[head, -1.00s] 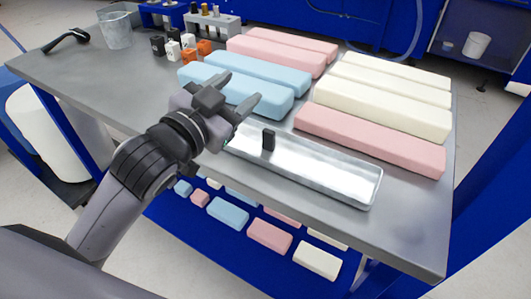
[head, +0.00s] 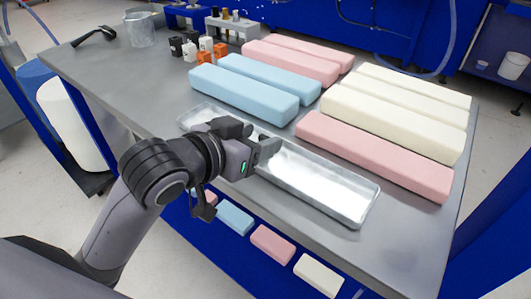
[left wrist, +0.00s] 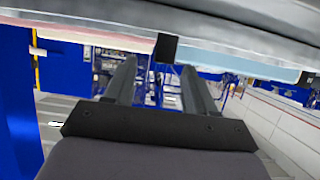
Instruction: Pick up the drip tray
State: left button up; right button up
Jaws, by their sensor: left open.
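The drip tray (head: 325,190) is a long, shallow, shiny metal tray lying along the near edge of the grey table. My left gripper (head: 262,150) is at the tray's near long side, around its middle, and covers part of it in the head view. In the left wrist view my left gripper (left wrist: 160,66) is open, with its two fingers apart. A small black tab (left wrist: 167,47) shows between the fingertips, with no clear contact. In the head view the tab is hidden behind the gripper. My right gripper is not in view.
Blue foam blocks (head: 243,94), a pink block (head: 375,155) and cream blocks (head: 395,120) lie just behind the tray on the table (head: 425,215). Small orange, white and black blocks and a clear beaker (head: 141,30) stand farther back. More foam pieces (head: 272,245) sit below the tabletop.

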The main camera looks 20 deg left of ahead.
aim_at(265, 137)
pick_arm(q)
jog(key=x, duration=0.4)
jog(key=shift+a+f+b, duration=0.2)
jog(key=shift+f+b, duration=0.05)
jog(key=shift+b, duration=0.05)
jog(key=shift+w+d+f, duration=0.2)
jog(key=shift+w, duration=0.35)
jog(key=shift+c, duration=0.3)
grip_shut()
